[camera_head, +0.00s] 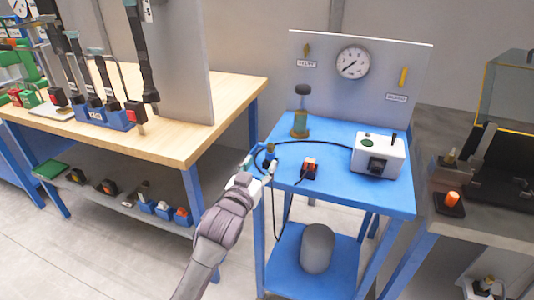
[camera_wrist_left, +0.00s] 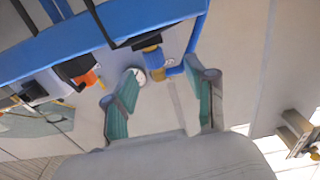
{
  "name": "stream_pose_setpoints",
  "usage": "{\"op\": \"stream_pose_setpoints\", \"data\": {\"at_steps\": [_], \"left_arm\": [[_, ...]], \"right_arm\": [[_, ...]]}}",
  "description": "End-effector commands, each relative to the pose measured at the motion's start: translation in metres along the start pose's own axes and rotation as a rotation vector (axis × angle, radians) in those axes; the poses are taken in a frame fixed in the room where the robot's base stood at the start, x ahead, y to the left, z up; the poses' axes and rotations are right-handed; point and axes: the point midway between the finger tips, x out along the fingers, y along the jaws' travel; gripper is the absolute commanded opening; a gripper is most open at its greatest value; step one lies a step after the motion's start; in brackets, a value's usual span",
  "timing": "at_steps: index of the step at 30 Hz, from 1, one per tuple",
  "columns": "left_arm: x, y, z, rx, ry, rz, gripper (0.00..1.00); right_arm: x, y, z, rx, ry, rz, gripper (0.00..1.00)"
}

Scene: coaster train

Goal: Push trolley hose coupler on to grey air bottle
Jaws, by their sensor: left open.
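The grey air bottle (camera_head: 317,249) stands upright on the lower shelf of the blue trolley. A small blue and brass fitting, which looks like the hose coupler (camera_head: 269,152), is at the left edge of the trolley top, with a black hose (camera_head: 310,143) running near it. My left gripper (camera_head: 260,166) is open at that edge, close to the fitting. In the left wrist view the fitting (camera_wrist_left: 152,56) shows just beyond the open fingers (camera_wrist_left: 168,84), and nothing is clearly held. I cannot tell whether a finger touches it. My right gripper is out of view.
The trolley top (camera_head: 345,193) carries a white box (camera_head: 378,155), a red-black block (camera_head: 310,168) and a brass-based post (camera_head: 300,112). A gauge panel (camera_head: 400,60) stands behind. A wooden bench (camera_head: 185,140) is left, a grey bench (camera_head: 465,225) right.

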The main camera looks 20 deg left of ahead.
Motion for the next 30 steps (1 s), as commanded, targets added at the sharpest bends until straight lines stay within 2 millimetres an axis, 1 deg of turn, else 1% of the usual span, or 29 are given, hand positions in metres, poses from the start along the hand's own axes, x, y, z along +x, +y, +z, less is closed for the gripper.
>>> {"op": "stream_pose_setpoints", "data": {"at_steps": [1,7,12,15,18,24,25,30], "left_arm": [[0.006,0.0,-0.001,0.0,0.001,0.0,0.56],[0.019,0.002,-0.001,0.0,0.0,0.0,0.56],[0.045,0.009,-0.002,0.0,0.0,0.001,0.56],[0.057,0.008,-0.001,0.001,-0.002,0.001,0.56],[0.063,0.008,-0.001,0.001,-0.001,0.001,0.56],[0.063,0.008,0.0,0.001,-0.001,0.001,0.56],[0.063,0.008,0.0,0.001,-0.001,0.001,0.54],[0.063,0.008,0.0,0.001,-0.001,0.001,0.26]], "right_arm": [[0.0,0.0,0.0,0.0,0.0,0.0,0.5],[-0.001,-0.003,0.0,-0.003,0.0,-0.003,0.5],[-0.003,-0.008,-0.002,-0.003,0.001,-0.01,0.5],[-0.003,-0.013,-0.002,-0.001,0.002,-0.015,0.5],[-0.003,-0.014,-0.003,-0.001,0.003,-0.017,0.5],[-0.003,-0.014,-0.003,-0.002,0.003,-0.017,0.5],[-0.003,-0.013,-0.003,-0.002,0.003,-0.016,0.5],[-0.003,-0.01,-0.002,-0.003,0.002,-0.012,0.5]]}}
